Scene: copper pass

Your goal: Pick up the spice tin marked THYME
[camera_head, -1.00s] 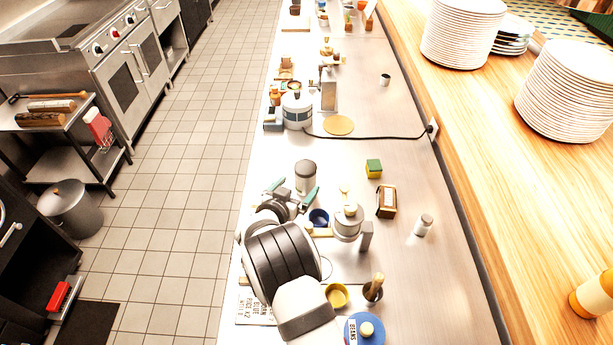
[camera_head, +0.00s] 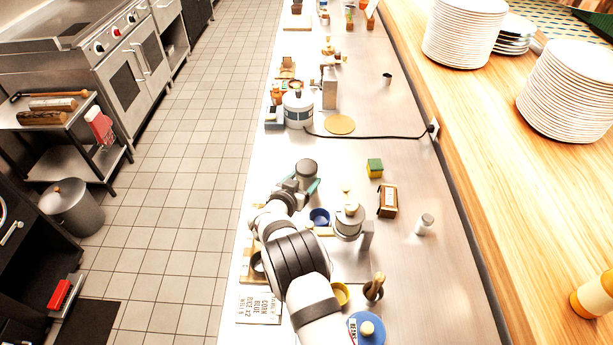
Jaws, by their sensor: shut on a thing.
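I cannot tell whether the tin touches the counter.
Farther right are a green-yellow block (camera_head: 375,168), a brown box (camera_head: 388,201) and a white shaker (camera_head: 424,224). A black cord (camera_head: 375,137) crosses the counter beyond the tin.

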